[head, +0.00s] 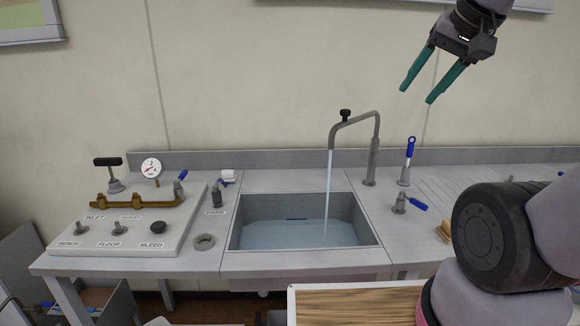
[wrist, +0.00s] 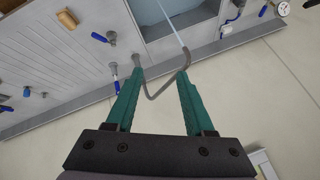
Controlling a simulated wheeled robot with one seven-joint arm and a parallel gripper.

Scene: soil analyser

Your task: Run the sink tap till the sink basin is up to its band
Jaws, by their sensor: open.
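The sink tap (head: 374,150) is a grey bent spout with a dark knob (head: 345,115) on top of its outlet. A pale stream of water (head: 328,185) runs from it into the sink basin (head: 233,236). Bluish water (head: 290,236) covers the basin floor, with wall showing above it. A short dark mark (head: 297,219) shows on the back wall at about the waterline; I cannot tell whether it is the band. My gripper (head: 417,100) is open and empty, above and right of the tap. In the wrist view, the tap (wrist: 152,95) shows between and beyond the fingers (wrist: 157,88).
Two blue-handled valves (head: 409,160) (head: 409,204) stand right of the sink. Left are a panel with a brass manifold (head: 140,202), a gauge (head: 151,168), levers and a black knob (head: 158,227). A wooden-topped surface (head: 355,305) is in front. The wall is close behind the counter.

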